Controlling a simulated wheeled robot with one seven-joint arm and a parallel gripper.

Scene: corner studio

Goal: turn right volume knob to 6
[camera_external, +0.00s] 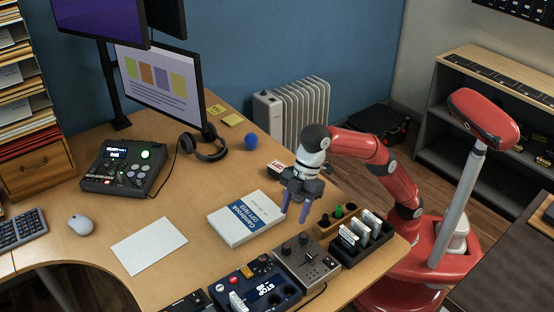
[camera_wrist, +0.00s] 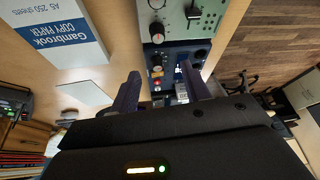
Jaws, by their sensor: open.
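A grey control unit (camera_external: 322,272) lies near the desk's front edge, with two dark round knobs on top. The knob on the right in the outside view (camera_external: 303,239) is beside the left one (camera_external: 287,249). In the wrist view the same unit (camera_wrist: 180,32) is at the top, and one knob (camera_wrist: 157,30) shows whole while the other (camera_wrist: 157,4) touches the top edge. Their scale numbers are too small to read. My gripper (camera_external: 295,212) hangs above the desk behind the unit, open and empty, fingers pointing down and apart from the knobs.
A blue unit (camera_external: 246,290) with a lit display adjoins the grey one on the left. A copy paper pack (camera_external: 246,219) lies behind. White paper (camera_external: 148,245) lies left.

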